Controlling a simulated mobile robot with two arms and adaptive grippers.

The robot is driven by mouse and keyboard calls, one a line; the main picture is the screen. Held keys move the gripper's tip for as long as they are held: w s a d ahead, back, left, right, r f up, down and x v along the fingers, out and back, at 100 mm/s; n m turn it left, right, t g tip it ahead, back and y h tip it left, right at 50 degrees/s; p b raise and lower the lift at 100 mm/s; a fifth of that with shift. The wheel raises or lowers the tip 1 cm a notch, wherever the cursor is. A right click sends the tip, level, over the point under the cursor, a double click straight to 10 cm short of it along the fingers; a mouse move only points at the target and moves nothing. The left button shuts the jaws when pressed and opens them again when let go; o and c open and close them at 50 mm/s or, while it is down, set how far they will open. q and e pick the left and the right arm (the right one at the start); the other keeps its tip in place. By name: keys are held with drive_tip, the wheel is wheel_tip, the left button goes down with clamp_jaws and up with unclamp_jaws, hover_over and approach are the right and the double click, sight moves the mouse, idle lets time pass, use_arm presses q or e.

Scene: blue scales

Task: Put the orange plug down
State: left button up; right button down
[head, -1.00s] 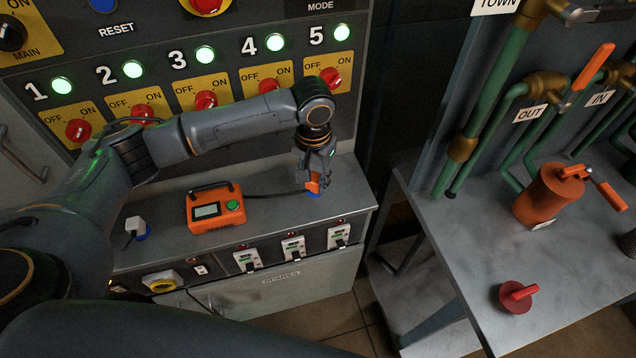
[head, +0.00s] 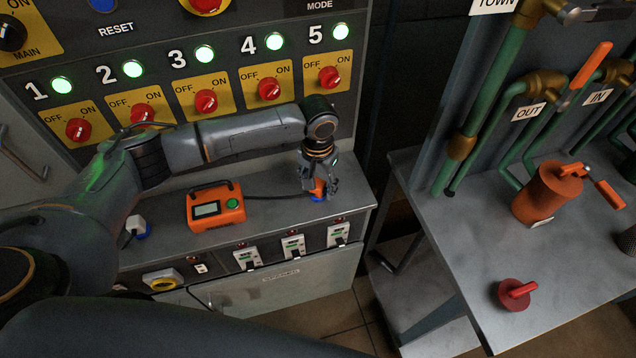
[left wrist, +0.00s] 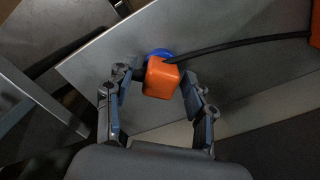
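The orange plug (head: 319,186) sits at the right end of the grey counter (head: 275,206), on a blue round piece (head: 318,198). Its black cable runs left to the orange tester box (head: 216,208). In the left wrist view the plug (left wrist: 161,78) stands between my spread fingers, with the blue piece (left wrist: 158,52) partly showing behind it. My left gripper (left wrist: 156,84) is open, with gaps on both sides of the plug. In the head view the left gripper (head: 320,189) points down around it. My right gripper is not in view.
A white plug (head: 136,224) with a blue base stands at the counter's left. Red knobs (head: 269,89) line the panel behind. Breaker switches (head: 293,247) sit on the front face. A separate bench (head: 455,245) at right holds an orange canister (head: 548,195) and a red knob (head: 515,296).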

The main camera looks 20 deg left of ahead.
sight(318, 183)
use_arm(q)
wheel_tip(318, 183, up, 12)
drive_tip(key=shift+b, duration=0.4)
idle(0.6)
